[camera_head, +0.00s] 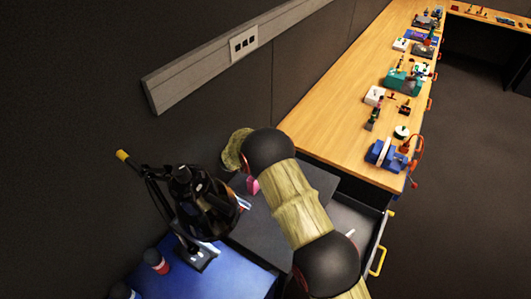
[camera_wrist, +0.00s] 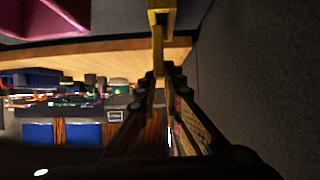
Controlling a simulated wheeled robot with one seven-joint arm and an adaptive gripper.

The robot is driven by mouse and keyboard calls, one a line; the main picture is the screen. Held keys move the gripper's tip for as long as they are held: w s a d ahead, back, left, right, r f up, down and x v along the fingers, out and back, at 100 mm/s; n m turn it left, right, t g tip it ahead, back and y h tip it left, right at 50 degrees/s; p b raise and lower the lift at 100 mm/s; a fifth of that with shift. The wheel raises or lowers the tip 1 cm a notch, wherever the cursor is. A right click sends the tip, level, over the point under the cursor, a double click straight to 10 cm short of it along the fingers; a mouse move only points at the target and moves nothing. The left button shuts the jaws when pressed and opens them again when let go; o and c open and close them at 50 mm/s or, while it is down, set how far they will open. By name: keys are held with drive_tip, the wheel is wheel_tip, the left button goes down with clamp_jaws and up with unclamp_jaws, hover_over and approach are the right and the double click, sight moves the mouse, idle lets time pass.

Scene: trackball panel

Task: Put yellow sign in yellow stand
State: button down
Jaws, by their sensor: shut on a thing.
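In the wrist view my gripper (camera_wrist: 165,78) is shut on a narrow yellow piece (camera_wrist: 157,42), which runs from between the fingertips to the top edge of the picture. It appears to be the yellow sign; its face cannot be made out. In the head view my arm hides the gripper and the sign. I cannot make out the yellow stand in either view.
A pink object (camera_head: 252,185) stands beside my arm on a dark surface; a pink shape (camera_wrist: 45,20) also shows in the wrist view. An open drawer (camera_head: 382,240) is at right. The long wooden bench (camera_head: 335,125) holds tools. A blue mat (camera_head: 225,275) lies in front.

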drive_tip(key=shift+w+f, duration=0.55)
drive_tip(key=shift+f, duration=0.05)
drive_tip(key=shift+f+b, duration=0.6)
drive_tip(key=shift+f, duration=0.85)
drive_tip(key=shift+f, duration=0.2)
drive_tip(key=c, duration=2)
unclamp_jaws()
drive_tip(key=shift+o, duration=0.4)
